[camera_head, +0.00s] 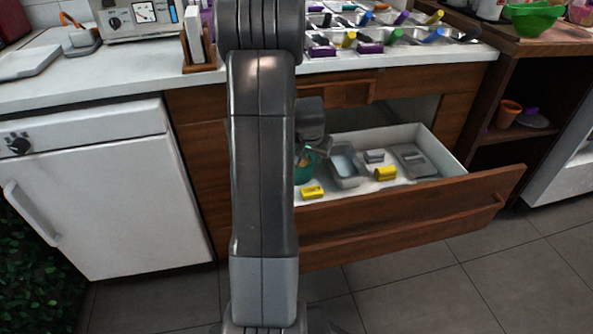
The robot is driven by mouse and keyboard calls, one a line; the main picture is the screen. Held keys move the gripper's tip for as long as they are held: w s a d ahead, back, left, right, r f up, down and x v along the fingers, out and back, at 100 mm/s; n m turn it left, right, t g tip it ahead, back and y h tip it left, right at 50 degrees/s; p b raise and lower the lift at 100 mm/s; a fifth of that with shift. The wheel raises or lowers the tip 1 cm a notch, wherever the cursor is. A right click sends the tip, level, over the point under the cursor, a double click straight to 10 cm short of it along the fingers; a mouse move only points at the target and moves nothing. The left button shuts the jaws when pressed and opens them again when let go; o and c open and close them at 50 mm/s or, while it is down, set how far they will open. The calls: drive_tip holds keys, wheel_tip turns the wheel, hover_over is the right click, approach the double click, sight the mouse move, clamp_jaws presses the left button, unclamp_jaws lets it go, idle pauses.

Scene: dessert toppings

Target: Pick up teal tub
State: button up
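The teal tub (311,163) is in the left part of the open drawer, just to the right of my arm in the picture. Only part of it shows, as my arm and wrist cover the rest. My gripper (302,155) is down in the drawer at the tub, below my dark wrist. My arm hides most of its fingers, so I cannot tell whether they touch the tub or are open or shut.
The open drawer (430,219) also holds a grey-blue container (345,167), yellow blocks (385,173), a small grey block (374,156) and a grey tray (413,158). The counter (90,91) above carries topping trays. Floor in front is clear.

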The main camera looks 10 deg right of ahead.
sight(313, 161)
drive_tip(key=b+x, duration=0.2)
drive_tip(key=x, duration=0.3)
drive_tip(key=shift+w+f, duration=0.1)
clamp_jaws()
drive_tip(key=shift+r, duration=0.2)
